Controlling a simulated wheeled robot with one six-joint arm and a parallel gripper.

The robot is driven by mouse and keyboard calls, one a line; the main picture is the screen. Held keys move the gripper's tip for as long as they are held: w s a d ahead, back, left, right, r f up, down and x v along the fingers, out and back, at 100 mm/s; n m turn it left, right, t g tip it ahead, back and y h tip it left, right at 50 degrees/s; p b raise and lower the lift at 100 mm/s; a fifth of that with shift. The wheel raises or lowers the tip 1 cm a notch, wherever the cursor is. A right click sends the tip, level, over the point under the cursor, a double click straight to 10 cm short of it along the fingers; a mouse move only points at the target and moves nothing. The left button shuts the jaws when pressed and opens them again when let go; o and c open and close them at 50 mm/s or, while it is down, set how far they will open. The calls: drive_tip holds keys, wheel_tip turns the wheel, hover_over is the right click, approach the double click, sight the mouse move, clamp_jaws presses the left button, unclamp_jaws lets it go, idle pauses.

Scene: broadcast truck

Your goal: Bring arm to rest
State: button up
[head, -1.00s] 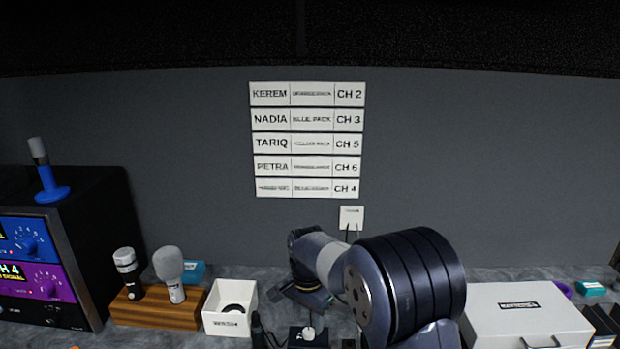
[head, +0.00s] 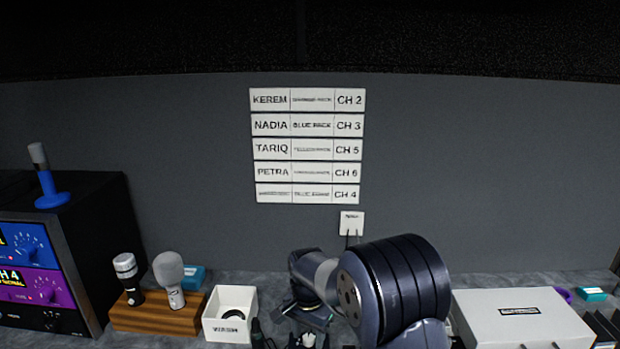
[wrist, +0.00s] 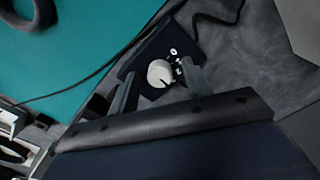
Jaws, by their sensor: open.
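My gripper (wrist: 160,88) is open in the wrist view, its two fingers pointing down towards a small dark box with a round white knob (wrist: 160,73). The knob shows between the fingertips; I cannot tell whether they touch it. Nothing is visibly held. In the head view my arm reaches forward and bends down over the grey marbled desk (head: 245,279). The gripper end is low at the bottom edge there and hard to make out.
A white open box (head: 228,337) and a wooden block (head: 160,318) with two microphones stand left of the arm. A white case (head: 525,315) lies to the right. A rack unit (head: 95,230) fills the far left. In the wrist view a teal surface (wrist: 90,50) and a cable lie nearby.

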drive_tip(key=n, duration=0.3)
drive_tip(key=shift+n, duration=0.4)
drive_tip(key=n+p, duration=0.1)
drive_tip(key=n, duration=0.3)
drive_tip(key=shift+d+r+n, duration=0.1)
drive_tip(key=shift+n, duration=0.2)
drive_tip(key=n+p, duration=0.1)
drive_tip(key=n, duration=0.3)
drive_tip(key=shift+n, duration=0.3)
drive_tip(key=n+p, duration=0.1)
drive_tip(key=n, duration=0.2)
drive_tip(key=shift+d+n+p, duration=0.1)
drive_tip(key=shift+n+p, duration=0.25)
drive_tip(key=shift+n, duration=0.05)
drive_tip(key=shift+r+b, duration=0.4)
drive_tip(key=shift+r, duration=1.85)
